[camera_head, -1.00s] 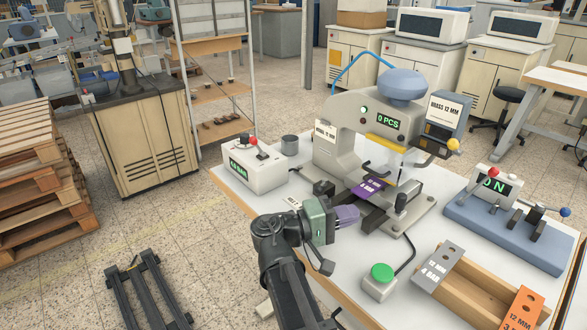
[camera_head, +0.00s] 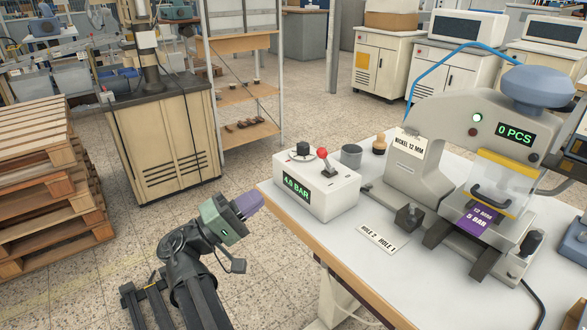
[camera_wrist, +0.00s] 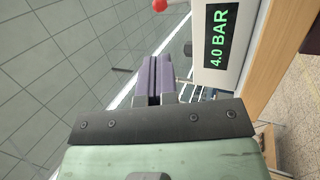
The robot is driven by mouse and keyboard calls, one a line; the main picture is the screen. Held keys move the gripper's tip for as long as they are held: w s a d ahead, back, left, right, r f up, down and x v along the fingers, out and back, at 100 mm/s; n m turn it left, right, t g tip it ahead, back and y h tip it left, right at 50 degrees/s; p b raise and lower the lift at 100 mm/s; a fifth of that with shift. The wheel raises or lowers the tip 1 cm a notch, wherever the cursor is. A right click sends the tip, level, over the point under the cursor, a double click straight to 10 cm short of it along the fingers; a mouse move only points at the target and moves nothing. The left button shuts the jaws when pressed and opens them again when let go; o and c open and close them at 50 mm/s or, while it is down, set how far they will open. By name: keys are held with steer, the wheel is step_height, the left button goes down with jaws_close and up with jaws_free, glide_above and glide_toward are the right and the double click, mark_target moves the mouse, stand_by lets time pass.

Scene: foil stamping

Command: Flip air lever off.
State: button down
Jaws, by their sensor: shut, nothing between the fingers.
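The air lever (camera_head: 326,163), a short stem with a red ball, stands up from the top of a white control box (camera_head: 316,190). The box's green display reads about 4.0 BAR, with a black knob (camera_head: 302,149) beside the lever. In the wrist view the red ball (camera_wrist: 160,5) is cut off by the top edge, near the display (camera_wrist: 219,35). My gripper (camera_head: 250,202), with purple fingers, is left of and in front of the box, beyond the table's edge and apart from the lever. Its fingers (camera_wrist: 156,78) are shut and empty.
The stamping press (camera_head: 470,130) stands to the right and shows 0 PCS. A grey cup (camera_head: 351,155) and a wooden-handled stamp (camera_head: 380,144) stand behind the box. A label plate (camera_head: 378,239) lies in front. Floor left of the table (camera_head: 350,285) is clear around my gripper.

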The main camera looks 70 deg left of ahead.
steer(key=p, duration=0.5)
glide_toward(326, 160)
steer(key=w+r, duration=0.4)
steer(key=w, duration=0.1)
steer(key=shift+a+r, duration=0.1)
steer(key=shift+a, duration=0.4)
steer(key=shift+w+r+p, duration=0.15)
steer(key=shift+p, duration=0.2)
